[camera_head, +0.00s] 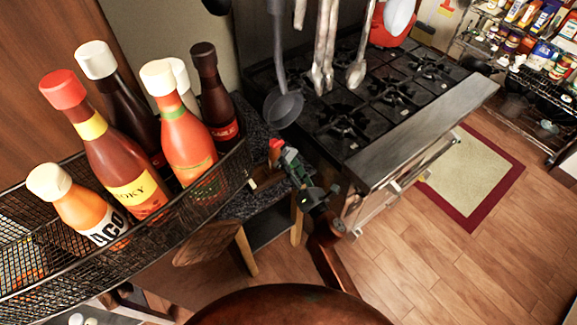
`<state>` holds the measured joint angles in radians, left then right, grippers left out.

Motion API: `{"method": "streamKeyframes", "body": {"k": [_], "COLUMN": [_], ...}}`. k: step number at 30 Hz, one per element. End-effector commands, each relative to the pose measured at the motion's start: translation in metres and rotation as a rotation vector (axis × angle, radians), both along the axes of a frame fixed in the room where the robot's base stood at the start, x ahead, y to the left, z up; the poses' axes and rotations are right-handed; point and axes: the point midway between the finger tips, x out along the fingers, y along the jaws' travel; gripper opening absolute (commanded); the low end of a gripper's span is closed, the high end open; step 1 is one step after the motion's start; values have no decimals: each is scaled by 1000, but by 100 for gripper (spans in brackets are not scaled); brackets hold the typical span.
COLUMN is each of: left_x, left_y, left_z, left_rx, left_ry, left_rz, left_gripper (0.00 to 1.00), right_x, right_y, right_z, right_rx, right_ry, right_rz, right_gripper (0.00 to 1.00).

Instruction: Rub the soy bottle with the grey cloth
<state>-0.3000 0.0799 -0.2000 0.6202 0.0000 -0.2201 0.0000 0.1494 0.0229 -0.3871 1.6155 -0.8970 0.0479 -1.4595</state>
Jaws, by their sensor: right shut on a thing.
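My right gripper (277,168) is at the dark speckled counter, beyond the right end of the wire basket. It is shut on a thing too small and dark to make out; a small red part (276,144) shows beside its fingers. Two dark bottles stand in the basket: one with a dark cap and red label (216,103), one with a white cap (128,100), partly hidden. I cannot tell which is the soy bottle. My right gripper is apart from both. I cannot make out a grey cloth. My left gripper is not in view.
The black wire basket (200,207) also holds a red-capped sauce bottle (122,165), an orange bottle (187,140) and a white-capped orange bottle (78,207). Utensils (283,105) hang before the stove (385,90). A stocked shelf stands at far right.

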Motion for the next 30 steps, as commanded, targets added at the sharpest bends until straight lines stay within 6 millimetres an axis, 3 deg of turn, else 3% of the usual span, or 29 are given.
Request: {"method": "streamKeyframes", "body": {"k": [17, 30], "left_x": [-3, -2], "left_y": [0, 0], "left_z": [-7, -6], "left_rx": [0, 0], "left_ry": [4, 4], "left_rz": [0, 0], "left_gripper": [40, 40], "right_x": [-20, -11], "right_y": [36, 20], "right_z": [0, 0], "right_rx": [1, -3], "right_ry": [1, -1], "right_rz": [3, -1], "right_gripper": [23, 23]}}
